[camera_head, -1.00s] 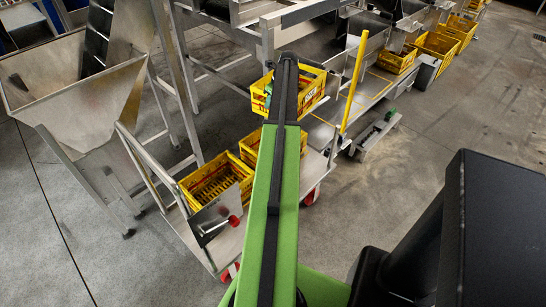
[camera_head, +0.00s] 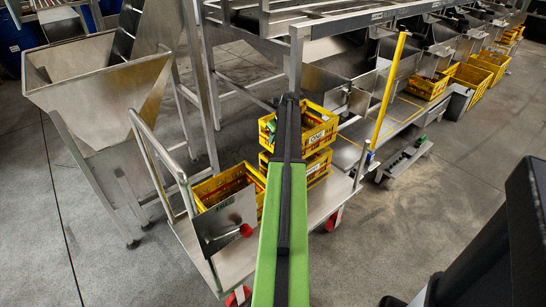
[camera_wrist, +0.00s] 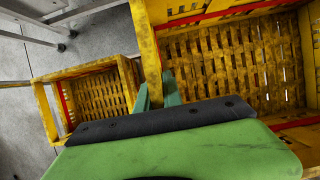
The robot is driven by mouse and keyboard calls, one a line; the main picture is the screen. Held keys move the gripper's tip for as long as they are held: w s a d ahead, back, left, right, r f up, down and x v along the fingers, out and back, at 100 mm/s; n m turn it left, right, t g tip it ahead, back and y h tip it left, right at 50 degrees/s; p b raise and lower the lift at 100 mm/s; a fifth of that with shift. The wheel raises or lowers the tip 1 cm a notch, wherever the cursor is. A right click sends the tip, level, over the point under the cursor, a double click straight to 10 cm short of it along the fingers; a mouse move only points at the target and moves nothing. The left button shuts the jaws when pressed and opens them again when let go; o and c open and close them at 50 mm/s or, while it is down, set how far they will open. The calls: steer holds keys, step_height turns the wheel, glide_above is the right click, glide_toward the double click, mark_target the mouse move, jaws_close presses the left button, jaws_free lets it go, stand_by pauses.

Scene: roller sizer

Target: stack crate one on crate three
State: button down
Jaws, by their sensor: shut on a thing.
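A yellow crate with a white label reading "ONE" (camera_head: 317,137) is held by my gripper (camera_head: 271,130) at its left wall. In the wrist view, my gripper (camera_wrist: 158,90) is shut on the wall of crate one (camera_wrist: 235,60), whose slatted floor looks empty. Directly below crate one is another yellow crate (camera_head: 320,165) on the cart; its label is not readable, so I cannot confirm it is crate three. The two look nearly level and lined up; I cannot tell if they touch. My arm hides part of both.
A third yellow crate (camera_head: 228,184) stands at the near end of the metal cart (camera_head: 240,262); it shows in the wrist view (camera_wrist: 92,100). A yellow post (camera_head: 388,90) stands right of the stack. A steel hopper (camera_head: 98,85) is at left. Several crates line the sizer further back.

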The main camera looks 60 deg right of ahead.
mark_target(272, 148)
steer(key=f+b, duration=0.2)
steer(key=a+f+b, duration=0.1)
steer(key=f+b, duration=0.1)
steer(key=f, duration=0.1)
steer(key=shift+a+f, duration=0.1)
steer(key=shift+a, duration=0.05)
steer(key=shift+r, duration=0.2)
steer(key=shift+f, duration=0.2)
steer(key=c, duration=1.5)
jaws_free()
steer(key=shift+r, duration=0.1)
